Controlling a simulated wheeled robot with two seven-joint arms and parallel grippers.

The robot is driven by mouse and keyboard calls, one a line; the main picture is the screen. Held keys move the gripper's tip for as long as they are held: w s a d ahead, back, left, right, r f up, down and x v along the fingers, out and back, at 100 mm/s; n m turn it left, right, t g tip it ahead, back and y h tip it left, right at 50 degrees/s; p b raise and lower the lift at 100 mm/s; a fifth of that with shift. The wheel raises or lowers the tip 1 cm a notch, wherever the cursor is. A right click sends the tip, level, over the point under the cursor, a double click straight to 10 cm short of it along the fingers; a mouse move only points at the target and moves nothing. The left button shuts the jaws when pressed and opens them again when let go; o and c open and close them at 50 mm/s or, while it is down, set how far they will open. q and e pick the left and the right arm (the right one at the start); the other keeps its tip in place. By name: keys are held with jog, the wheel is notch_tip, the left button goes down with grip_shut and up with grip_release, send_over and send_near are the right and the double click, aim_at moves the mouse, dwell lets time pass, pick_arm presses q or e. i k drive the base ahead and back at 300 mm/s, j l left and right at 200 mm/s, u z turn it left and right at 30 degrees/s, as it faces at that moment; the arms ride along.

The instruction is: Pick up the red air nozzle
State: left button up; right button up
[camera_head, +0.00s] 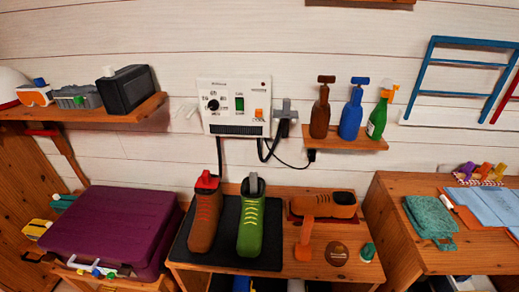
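A red piece that looks like the red air nozzle (207,181) sits at the top opening of the upright brown boot (204,222). Its lower part is hidden in or behind the boot. A similar grey piece (253,186) sits at the top of the green boot (250,228), just to the right. Both boots stand on a black mat (226,206) on the wooden bench (275,205). Neither of my grippers shows in the head view.
A wall control box (234,88) with dark hoses hangs behind the boots. A brown shoe (329,205), an orange brush-like tool (305,238) and a round tin (336,254) lie right of them. A purple suitcase (112,229) is at left. A small bottle shelf (345,142) is above.

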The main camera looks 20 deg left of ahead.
aim_at(207, 183)
jog(key=u, duration=0.35)
jog(key=j+u, duration=0.15)
jog(key=u, duration=0.2)
jog(key=j+u, duration=0.1)
jog(key=u, duration=0.25)
jog(key=i+j, duration=0.1)
jog(key=j, duration=0.25)
